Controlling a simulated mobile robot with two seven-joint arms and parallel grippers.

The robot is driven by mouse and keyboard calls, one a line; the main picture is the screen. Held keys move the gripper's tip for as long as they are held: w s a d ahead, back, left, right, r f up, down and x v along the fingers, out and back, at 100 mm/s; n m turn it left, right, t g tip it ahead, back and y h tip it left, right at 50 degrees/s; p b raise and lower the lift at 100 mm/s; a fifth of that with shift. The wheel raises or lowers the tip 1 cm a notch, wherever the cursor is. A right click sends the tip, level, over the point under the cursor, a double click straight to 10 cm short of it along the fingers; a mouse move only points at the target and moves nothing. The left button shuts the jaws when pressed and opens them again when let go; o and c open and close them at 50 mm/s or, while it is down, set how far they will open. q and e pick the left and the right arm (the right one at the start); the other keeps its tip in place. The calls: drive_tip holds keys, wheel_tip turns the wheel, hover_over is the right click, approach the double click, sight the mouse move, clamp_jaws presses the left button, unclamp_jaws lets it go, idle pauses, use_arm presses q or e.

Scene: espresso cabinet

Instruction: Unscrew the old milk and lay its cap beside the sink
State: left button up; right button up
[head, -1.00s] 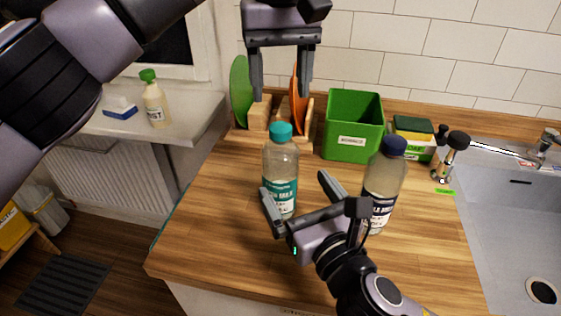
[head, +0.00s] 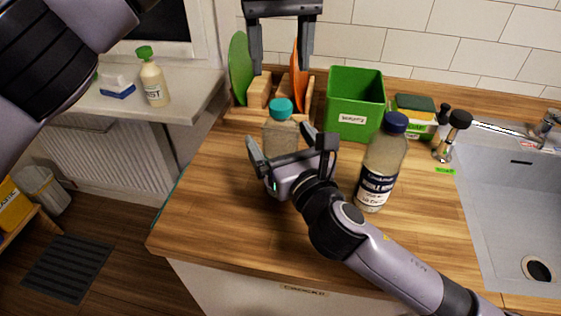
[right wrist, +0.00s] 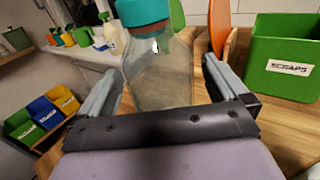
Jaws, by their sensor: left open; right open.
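A clear bottle with a teal cap (head: 281,108) stands upright on the wooden counter; its lower part is hidden behind my right gripper. It fills the middle of the right wrist view (right wrist: 160,75). My right gripper (head: 278,133) is open, with its fingers to either side of this bottle's body, below the cap. A second bottle (head: 381,165), with a dark blue cap and dark label, stands upright to its right. I cannot read which milk is old. My left gripper (head: 281,62) is open and empty, pointing down above the teal cap. The sink (head: 510,215) is at the right.
A green scraps bin (head: 355,105) stands behind the bottles. A rack with green and orange boards (head: 298,80) is behind the teal-capped bottle. A sponge box (head: 413,112) and a dark-knobbed tool (head: 452,135) stand near the sink. A green strip (head: 445,171) lies at its edge.

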sight(280, 103)
clamp_jaws()
use_arm(q)
drive_tip(key=m, duration=0.6)
drive_tip(key=shift+m, duration=0.3)
drive_tip(key=m, duration=0.7)
drive_tip(key=shift+m, duration=0.4)
drive_tip(key=m, duration=2.1)
use_arm(e)
drive_tip(key=shift+f, duration=0.1)
use_arm(q)
drive_tip(key=shift+f+m, duration=0.3)
drive_tip(key=shift+f, duration=3.7)
